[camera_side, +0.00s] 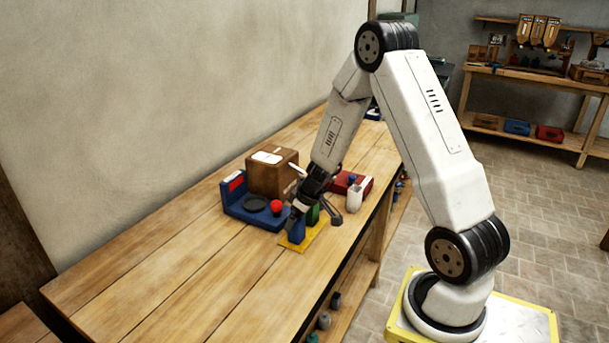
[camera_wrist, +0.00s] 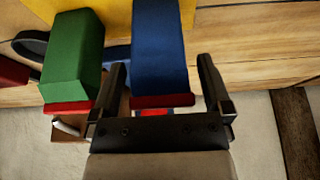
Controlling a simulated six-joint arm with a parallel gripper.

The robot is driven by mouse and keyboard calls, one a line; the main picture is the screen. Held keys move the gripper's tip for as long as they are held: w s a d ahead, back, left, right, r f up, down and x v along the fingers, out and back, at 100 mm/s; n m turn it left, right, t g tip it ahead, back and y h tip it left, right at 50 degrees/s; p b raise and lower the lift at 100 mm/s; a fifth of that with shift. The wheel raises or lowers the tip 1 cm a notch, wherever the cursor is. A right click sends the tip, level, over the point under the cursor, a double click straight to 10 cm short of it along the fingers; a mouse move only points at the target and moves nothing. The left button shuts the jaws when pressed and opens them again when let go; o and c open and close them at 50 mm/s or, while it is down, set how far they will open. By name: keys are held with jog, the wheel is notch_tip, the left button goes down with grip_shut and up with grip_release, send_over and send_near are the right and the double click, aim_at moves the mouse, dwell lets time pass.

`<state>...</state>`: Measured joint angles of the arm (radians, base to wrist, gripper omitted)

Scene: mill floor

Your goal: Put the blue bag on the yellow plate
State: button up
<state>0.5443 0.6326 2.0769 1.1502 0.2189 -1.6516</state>
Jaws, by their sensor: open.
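The blue bag (camera_side: 298,232) stands upright, apparently on the yellow plate (camera_side: 316,236), in the side view. In the wrist view the blue bag (camera_wrist: 158,45), with a red top edge, lies between the two fingers with a gap on each side. The yellow plate (camera_wrist: 115,15) shows behind it. My gripper (camera_side: 314,216) is open and low over the plate; its fingers also frame the bag in the wrist view (camera_wrist: 162,75). A green bag (camera_wrist: 72,58) stands beside the blue one; it is partly hidden in the side view (camera_side: 313,214). The bag's base is hard to make out.
A blue scale (camera_side: 240,208) with a dark round pan and a red knob (camera_side: 276,206) stand left of my gripper. A cardboard box (camera_side: 272,178) is behind. A white bottle (camera_side: 354,197) and a red box (camera_side: 362,184) stand right. The near bench top is clear.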

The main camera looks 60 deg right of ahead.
jog(key=v, duration=1.1)
jog(key=shift+r, duration=0.15)
jog(key=shift+a, duration=0.15)
dwell(0.5)
jog(key=s+a+g, duration=0.1)
jog(key=s+a, duration=0.2)
jog(key=a, duration=0.6)
jog(key=s+a+g, duration=0.1)
jog(key=s+a, duration=0.3)
jog(key=a, duration=0.6)
jog(key=shift+a+f, duration=0.2)
jog(key=shift+f, duration=0.1)
jog(key=shift+w, duration=0.1)
